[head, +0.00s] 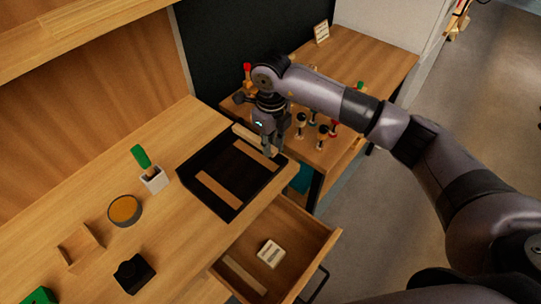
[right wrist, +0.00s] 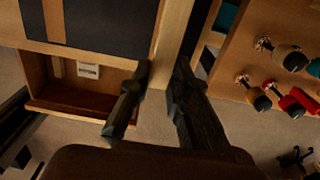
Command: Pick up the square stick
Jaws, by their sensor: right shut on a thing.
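A pale square wooden stick (head: 247,135) lies slanted along the far right side of the black tray (head: 189,168). My right gripper (head: 272,148) comes down over it from above, and its fingers are shut on it. In the right wrist view the stick (right wrist: 174,45) runs between the two dark fingers (right wrist: 160,85). Whether it is clear of the surface below cannot be told. Two flat wooden strips, one nearer (head: 218,190) and one farther (head: 256,154), lie in the tray. My left gripper is out of view.
An open drawer (head: 310,243) with a white label card (head: 271,253) juts out below the tray. A side table (head: 375,55) with several handled tools stands behind. A green-handled brush (head: 141,157), a round tin (head: 125,210) and a black block (head: 133,274) stand at left.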

